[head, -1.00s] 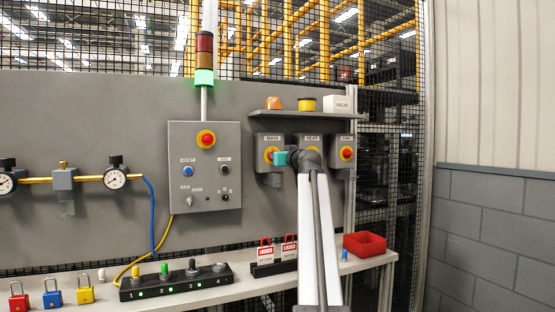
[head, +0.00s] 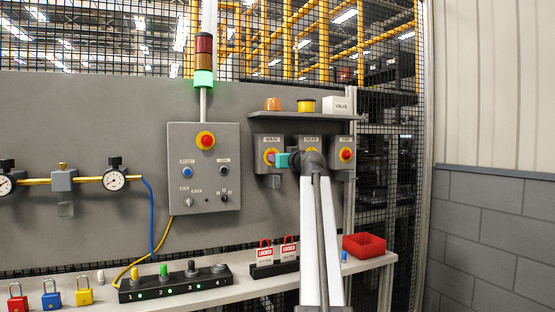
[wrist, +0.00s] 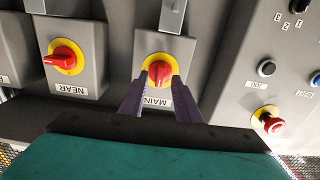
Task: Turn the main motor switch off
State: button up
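The MAIN switch is a grey box with a red knob on a yellow ring (wrist: 159,70). In the head view this box (head: 268,142) is the left one of three under a shelf, its knob partly covered by my gripper (head: 272,158). In the wrist view, which looks upside down, the two dark fingers of my gripper (wrist: 160,80) reach up to the knob, one on each side. The MAIN label shows between them. The fingers stand apart; firm contact with the knob is not visible. The knob's handle looks near upright in this view.
The NEAR switch (wrist: 66,57) is beside MAIN, and a third switch (head: 346,155) is farther right. The control panel (head: 204,150) with an emergency stop (wrist: 268,119) is on MAIN's other side. A shelf (head: 305,116) overhangs the switches. Padlocks and a red bin (head: 364,246) are on the bench.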

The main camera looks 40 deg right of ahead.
jog(key=v, duration=1.2)
jog(key=shift+f, duration=0.1)
dwell(0.4)
